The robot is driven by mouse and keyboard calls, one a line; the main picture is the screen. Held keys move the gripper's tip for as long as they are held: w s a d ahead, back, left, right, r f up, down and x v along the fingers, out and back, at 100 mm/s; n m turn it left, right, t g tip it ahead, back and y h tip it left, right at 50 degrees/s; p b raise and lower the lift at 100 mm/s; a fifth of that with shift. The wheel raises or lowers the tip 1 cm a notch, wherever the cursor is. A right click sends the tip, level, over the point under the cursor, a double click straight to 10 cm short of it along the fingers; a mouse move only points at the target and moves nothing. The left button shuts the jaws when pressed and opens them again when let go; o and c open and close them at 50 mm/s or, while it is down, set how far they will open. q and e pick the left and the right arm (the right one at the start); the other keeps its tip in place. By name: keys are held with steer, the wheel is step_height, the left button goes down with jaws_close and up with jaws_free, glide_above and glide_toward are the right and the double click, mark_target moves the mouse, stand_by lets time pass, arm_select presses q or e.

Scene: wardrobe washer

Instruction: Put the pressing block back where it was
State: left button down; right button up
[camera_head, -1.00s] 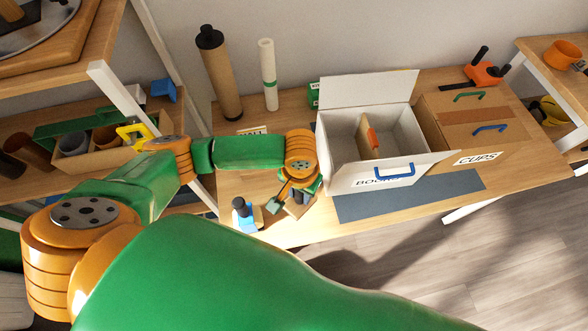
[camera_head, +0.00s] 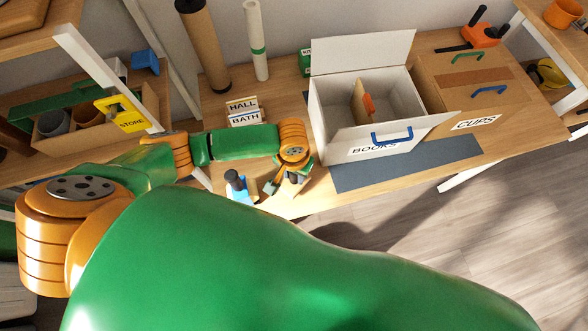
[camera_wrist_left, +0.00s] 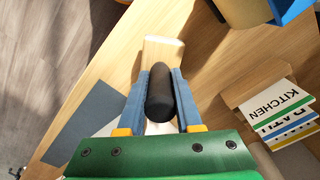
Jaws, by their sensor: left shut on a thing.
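The pressing block appears as a pale wooden block (camera_wrist_left: 162,52) with a rounded black handle (camera_wrist_left: 160,92) in the left wrist view. My left gripper (camera_wrist_left: 163,100) is shut on the black handle, with a blue finger on each side. In the head view my left gripper (camera_head: 298,174) is low near the table's front edge, left of the BOOKS box; the block there is small and mostly hidden. Whether the block touches the table cannot be told. My right gripper is not in view.
The open white BOOKS box (camera_head: 349,146) stands on a dark mat (camera_head: 410,170), beside the CUPS carton (camera_head: 488,98). A blue tool with a black knob (camera_head: 237,184) stands just left of my gripper. HALL and BATH labels (camera_head: 244,112) lie behind my forearm. Tubes stand at the back.

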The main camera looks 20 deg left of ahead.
arm_select(q)
steer(key=shift+f, duration=0.55)
steer(key=shift+f, duration=0.25)
steer(key=shift+c, duration=0.9)
jaws_free()
step_height(320, 180, up, 5)
steer(key=p, duration=0.6)
steer(key=shift+s+r+p, duration=0.15)
steer(key=shift+r+p, duration=0.05)
steer(key=shift+p, duration=0.15)
steer(key=shift+r, duration=0.4)
step_height(320, 180, up, 6)
steer(key=shift+s+f, duration=0.1)
steer(key=shift+f, duration=0.05)
